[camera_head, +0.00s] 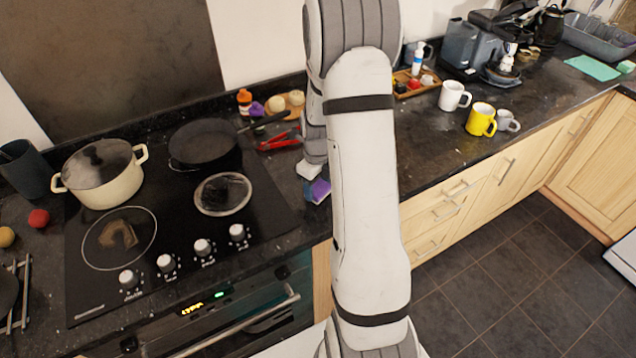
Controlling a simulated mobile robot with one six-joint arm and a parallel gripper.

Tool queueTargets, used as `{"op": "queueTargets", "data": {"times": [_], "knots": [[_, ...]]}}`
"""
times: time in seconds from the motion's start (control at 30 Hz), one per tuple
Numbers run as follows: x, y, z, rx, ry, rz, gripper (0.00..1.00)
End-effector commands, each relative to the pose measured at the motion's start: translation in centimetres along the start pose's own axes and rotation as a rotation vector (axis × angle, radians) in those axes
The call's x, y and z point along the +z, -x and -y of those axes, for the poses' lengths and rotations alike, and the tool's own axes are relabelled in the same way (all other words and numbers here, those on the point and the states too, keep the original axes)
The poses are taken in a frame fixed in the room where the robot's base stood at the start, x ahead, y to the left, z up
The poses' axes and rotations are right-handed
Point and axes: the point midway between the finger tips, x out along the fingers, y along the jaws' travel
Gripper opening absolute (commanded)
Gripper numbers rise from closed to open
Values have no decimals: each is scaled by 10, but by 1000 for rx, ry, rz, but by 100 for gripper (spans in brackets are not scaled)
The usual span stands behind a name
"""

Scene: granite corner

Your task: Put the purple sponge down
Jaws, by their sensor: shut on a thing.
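The purple sponge (320,188) shows just below my gripper (309,173), near the front edge of the dark counter (284,192), to the right of the hob. My gripper points down and is shut on the sponge. My arm hides part of the gripper and the sponge's right side. I cannot tell whether the sponge touches the counter.
A black hob (170,268) with a cream pot (103,190) and a dark frying pan (203,147) lies to the left. Red-handled tongs (279,141) lie behind my gripper. White (453,96) and yellow (480,120) mugs stand right of my arm.

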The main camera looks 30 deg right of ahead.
Motion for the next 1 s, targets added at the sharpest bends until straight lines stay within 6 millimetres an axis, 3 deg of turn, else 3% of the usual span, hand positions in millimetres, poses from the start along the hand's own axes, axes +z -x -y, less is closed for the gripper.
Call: {"op": "queueTargets", "data": {"times": [0.4, 0.43, 0.6, 0.7, 1.0], "knots": [[0, -8, 1, 0, -1, 0, 33], [0, -6, 1, 0, -1, 0, 60], [-1, -6, 1, 0, -2, 0, 74], [-1, -6, 1, 0, -2, 0, 80], [-1, 0, 1, 0, -2, 0, 80]]}}
